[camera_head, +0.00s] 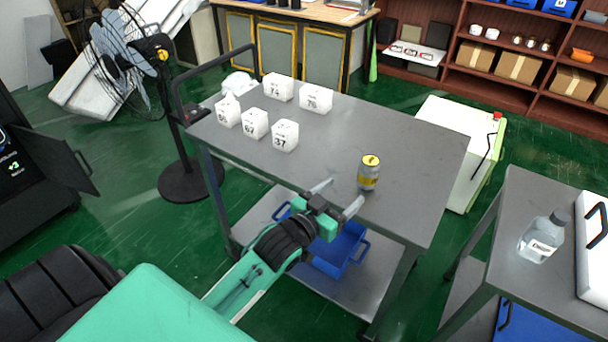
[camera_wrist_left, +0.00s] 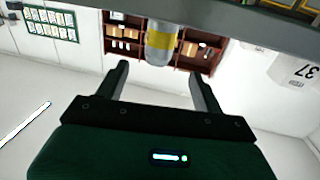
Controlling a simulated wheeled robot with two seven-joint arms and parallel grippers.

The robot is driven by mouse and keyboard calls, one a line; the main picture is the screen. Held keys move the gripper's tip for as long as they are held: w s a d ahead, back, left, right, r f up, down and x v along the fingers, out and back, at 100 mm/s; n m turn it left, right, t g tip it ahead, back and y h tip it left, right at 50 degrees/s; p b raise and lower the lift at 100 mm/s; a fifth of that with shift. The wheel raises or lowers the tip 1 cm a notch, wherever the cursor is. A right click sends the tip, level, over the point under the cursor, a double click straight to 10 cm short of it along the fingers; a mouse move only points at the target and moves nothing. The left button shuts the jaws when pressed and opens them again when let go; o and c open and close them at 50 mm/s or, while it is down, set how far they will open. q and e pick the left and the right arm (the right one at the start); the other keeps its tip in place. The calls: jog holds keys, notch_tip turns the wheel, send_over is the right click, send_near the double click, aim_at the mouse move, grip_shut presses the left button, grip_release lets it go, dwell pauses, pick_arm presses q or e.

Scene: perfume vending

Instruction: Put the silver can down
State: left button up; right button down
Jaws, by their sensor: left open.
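The silver can (camera_head: 369,172) with a yellow band and yellow top stands upright on the grey cart table (camera_head: 410,152), near its front edge. My left gripper (camera_head: 338,196) is open, with its fingers apart and nothing between them. It is at the table's front edge, just short of the can. In the left wrist view the can (camera_wrist_left: 160,45) shows beyond the open fingertips (camera_wrist_left: 157,78), apart from them, and the picture is upside down. My right gripper is not in view.
Several white numbered boxes (camera_head: 285,135) stand on the left half of the table. A blue bin (camera_head: 340,250) is on the shelf below. A second table at the right holds a clear bottle (camera_head: 541,240). The table's right half is clear around the can.

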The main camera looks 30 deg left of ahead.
pick_arm(q)
jog(key=s+f+g+y, duration=0.1)
jog(key=s+f+g, duration=0.3)
jog(key=f, duration=0.7)
jog(key=s+f+g+y, duration=0.1)
jog(key=s+f+g, duration=0.3)
jog(key=f, duration=0.8)
jog(key=s+f+g, duration=0.7)
jog(key=s+f, duration=0.8)
jog(key=s, duration=0.3)
jog(key=shift+s+d+y, duration=0.35)
jog(key=shift+d+y, duration=0.05)
jog(key=s+a+f+p, duration=0.2)
jog(key=s+f+p, duration=0.5)
jog(key=s, duration=0.3)
jog(key=s+a+f+g+p, duration=0.1)
jog(key=s+a+f+p, duration=0.2)
jog(key=s+f+p, duration=0.4)
jog(key=s+f, duration=0.1)
jog(key=s, duration=0.2)
jog(key=shift+a+y, duration=0.3)
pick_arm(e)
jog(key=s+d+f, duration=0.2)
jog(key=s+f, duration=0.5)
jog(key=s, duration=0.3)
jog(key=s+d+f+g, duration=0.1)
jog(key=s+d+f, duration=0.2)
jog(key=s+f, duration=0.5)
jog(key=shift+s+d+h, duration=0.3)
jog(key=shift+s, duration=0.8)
